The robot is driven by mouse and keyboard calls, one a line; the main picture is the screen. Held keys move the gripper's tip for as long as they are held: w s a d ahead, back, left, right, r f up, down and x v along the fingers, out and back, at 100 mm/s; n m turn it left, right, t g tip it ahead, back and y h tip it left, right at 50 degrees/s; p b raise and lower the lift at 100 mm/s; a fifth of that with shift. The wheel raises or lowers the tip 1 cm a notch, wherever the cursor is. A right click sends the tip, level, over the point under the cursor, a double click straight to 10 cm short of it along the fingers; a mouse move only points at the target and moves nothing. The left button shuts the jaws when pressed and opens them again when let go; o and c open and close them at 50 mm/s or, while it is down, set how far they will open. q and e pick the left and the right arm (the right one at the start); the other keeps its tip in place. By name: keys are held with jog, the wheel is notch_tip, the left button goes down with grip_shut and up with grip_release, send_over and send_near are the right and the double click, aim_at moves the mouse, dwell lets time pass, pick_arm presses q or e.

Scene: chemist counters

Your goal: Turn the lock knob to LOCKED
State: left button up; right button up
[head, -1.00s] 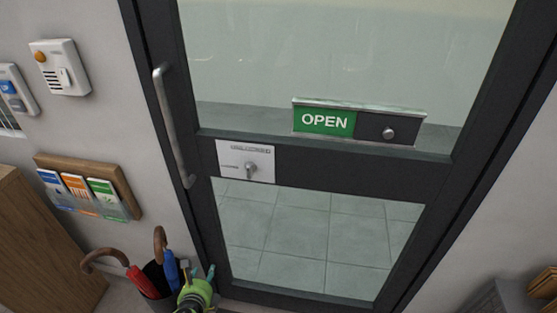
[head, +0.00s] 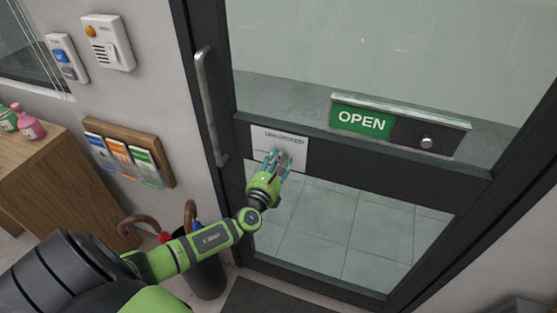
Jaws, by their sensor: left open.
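The lock plate (head: 296,146) is a white panel with small printed text on the door's dark middle rail. Its knob is mostly hidden behind my left gripper (head: 272,161). My left gripper is open, with its teal fingers in front of the plate around where the knob sits. I cannot tell whether the fingers touch the knob or which way it points. My right gripper is not in view.
A green OPEN sign (head: 361,120) with a round slider knob (head: 427,143) is on the door at right. A vertical door handle (head: 209,105) is left of the plate. An umbrella stand (head: 205,275) is below my left arm. A leaflet rack (head: 128,152) hangs on the wall.

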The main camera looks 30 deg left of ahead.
pick_arm(q)
jog(key=shift+w, duration=0.2)
grip_shut()
